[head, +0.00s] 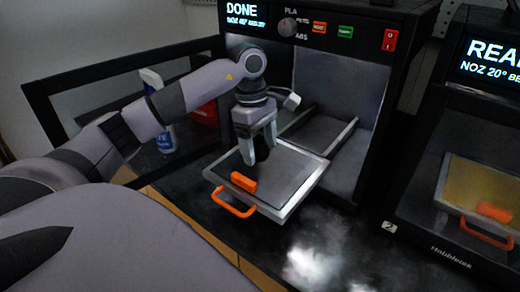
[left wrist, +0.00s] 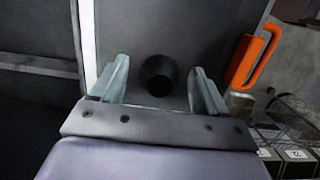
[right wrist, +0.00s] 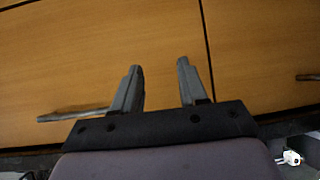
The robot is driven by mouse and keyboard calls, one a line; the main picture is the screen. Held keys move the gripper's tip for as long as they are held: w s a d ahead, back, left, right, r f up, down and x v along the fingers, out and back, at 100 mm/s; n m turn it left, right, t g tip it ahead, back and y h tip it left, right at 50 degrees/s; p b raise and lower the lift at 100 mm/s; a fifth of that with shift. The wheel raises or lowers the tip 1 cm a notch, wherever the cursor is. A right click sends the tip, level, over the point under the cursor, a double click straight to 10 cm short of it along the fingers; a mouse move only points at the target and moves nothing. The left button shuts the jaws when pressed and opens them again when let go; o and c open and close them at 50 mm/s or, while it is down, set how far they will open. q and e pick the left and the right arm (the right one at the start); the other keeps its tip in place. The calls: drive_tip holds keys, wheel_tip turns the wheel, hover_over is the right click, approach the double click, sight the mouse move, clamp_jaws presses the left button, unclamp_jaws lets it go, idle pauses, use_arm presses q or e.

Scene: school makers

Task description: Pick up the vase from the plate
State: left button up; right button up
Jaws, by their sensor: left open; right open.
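The dark vase (head: 262,151) stands on the grey build plate (head: 300,172), which has an orange handle (head: 232,203) and is pulled partly out of the open printer. My left gripper (head: 258,152) points down over the plate, with the vase between or just beyond its fingers. In the left wrist view the vase (left wrist: 159,76) shows as a dark round shape between the spread, apart fingertips (left wrist: 160,75). Whether a finger touches it I cannot tell. My right gripper (right wrist: 158,68) is open and empty, facing wooden cabinet fronts.
The printer (head: 330,80) stands behind the plate, its door (head: 60,110) swung open to the left. A spray bottle (head: 158,110) and a red object (head: 206,113) stand behind my left arm. A second printer (head: 475,150) is at the right.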

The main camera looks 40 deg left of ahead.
use_arm(q)
drive_tip(key=shift+f, duration=0.15)
drive_tip(key=c, duration=1.1)
